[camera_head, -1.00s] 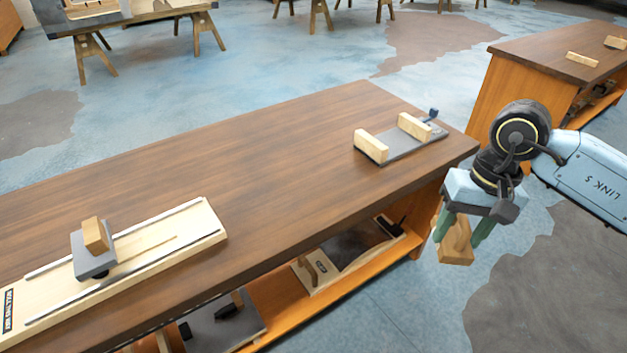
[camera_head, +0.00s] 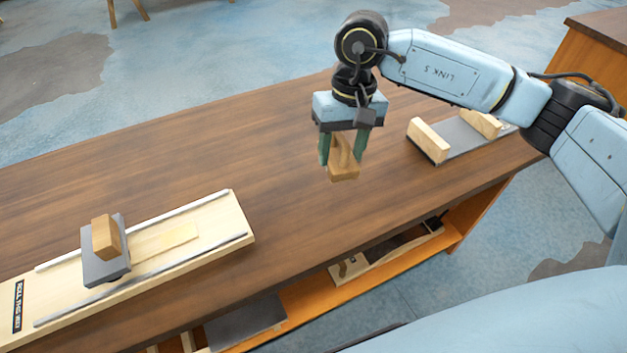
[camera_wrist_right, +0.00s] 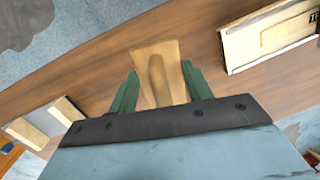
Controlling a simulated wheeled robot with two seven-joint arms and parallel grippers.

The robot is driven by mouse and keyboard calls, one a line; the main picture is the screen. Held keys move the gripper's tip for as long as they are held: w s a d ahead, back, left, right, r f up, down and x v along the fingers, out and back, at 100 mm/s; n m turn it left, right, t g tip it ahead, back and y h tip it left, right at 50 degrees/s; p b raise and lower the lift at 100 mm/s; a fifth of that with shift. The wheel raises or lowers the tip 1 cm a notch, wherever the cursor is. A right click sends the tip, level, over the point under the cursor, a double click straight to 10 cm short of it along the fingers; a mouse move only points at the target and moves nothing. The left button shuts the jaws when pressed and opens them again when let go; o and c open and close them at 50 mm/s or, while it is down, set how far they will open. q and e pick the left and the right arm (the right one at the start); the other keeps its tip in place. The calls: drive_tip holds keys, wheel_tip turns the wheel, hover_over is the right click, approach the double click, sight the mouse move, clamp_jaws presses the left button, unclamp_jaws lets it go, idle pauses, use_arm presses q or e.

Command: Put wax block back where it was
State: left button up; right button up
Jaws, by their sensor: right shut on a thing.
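My right gripper (camera_head: 342,160) is shut on a tan wooden-looking block, taken as the wax block (camera_head: 344,174), and holds it above the brown workbench. In the right wrist view the block (camera_wrist_right: 160,72) sits between the green fingers and shows a rounded raised ridge. A pale board (camera_head: 215,215) with two metal rails lies on the bench at left, well left of the held block. A pale yellow rectangle (camera_head: 180,237) shows on it; whether it is a piece or a recess I cannot tell. My left gripper is not in view.
A grey plate with a wooden block (camera_head: 105,238) stands on the board's left part. A grey plate with two wooden blocks (camera_head: 428,138) sits at the bench's right end. The bench top (camera_head: 270,170) between is clear. A shelf below (camera_head: 372,273) holds boards.

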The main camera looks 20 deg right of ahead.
drive_tip(key=w+f+m+b, duration=0.1)
drive_tip(key=m, duration=0.1)
drive_tip(key=w+d+f+m+b, duration=0.1)
drive_tip(key=f+m, duration=0.1)
drive_tip(key=w+d+f+m+b, duration=0.1)
drive_tip(key=m, duration=0.1)
drive_tip(key=shift+f+t, duration=0.3)
drive_tip(key=shift+f, duration=0.05)
drive_tip(key=w+d+f+m+b, duration=0.1)
drive_tip(key=f+m, duration=0.2)
drive_tip(key=d+f+m+b, duration=0.2)
drive_tip(key=f+m, duration=0.2)
drive_tip(key=w+d+f+m+t+b, duration=0.1)
drive_tip(key=d+f+m, duration=0.1)
drive_tip(key=f+m, duration=0.1)
drive_tip(key=shift+w+d+f+b, duration=0.15)
drive_tip(key=shift+w+f+b, duration=0.2)
drive_tip(key=shift+f, duration=2.4)
use_arm(q)
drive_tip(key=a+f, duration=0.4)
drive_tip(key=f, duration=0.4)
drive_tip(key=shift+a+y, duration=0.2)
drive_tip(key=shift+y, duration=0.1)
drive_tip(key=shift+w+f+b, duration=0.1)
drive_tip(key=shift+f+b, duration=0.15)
drive_tip(key=shift+b, duration=0.05)
use_arm(e)
drive_tip(key=shift+f, duration=0.15)
